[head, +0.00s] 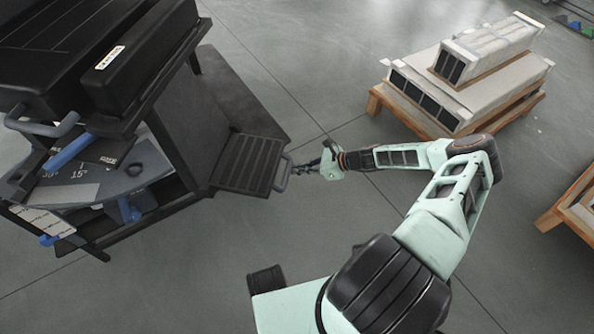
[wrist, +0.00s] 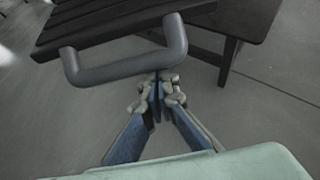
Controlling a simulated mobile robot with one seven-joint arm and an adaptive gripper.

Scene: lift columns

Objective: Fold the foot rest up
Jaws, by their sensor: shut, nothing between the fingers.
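The foot rest (head: 247,163) is a dark ribbed plate that sticks out from the lower side of a black machine in the head view. A grey bar handle (head: 282,174) runs along its outer edge. In the wrist view the foot rest (wrist: 120,22) fills the upper left, and its handle (wrist: 130,67) crosses in front of my fingers. My gripper (head: 312,167) is at the handle's outer side. In the wrist view my gripper (wrist: 158,90) is shut and empty, with its fingertips close to the handle. I cannot tell whether they touch it.
The black machine (head: 150,62) with blue levers stands at the left. Pallets with stacked grey units (head: 455,85) stand at the upper right, and another pallet (head: 575,205) is at the right edge. The grey floor (head: 330,75) between machine and pallets is clear.

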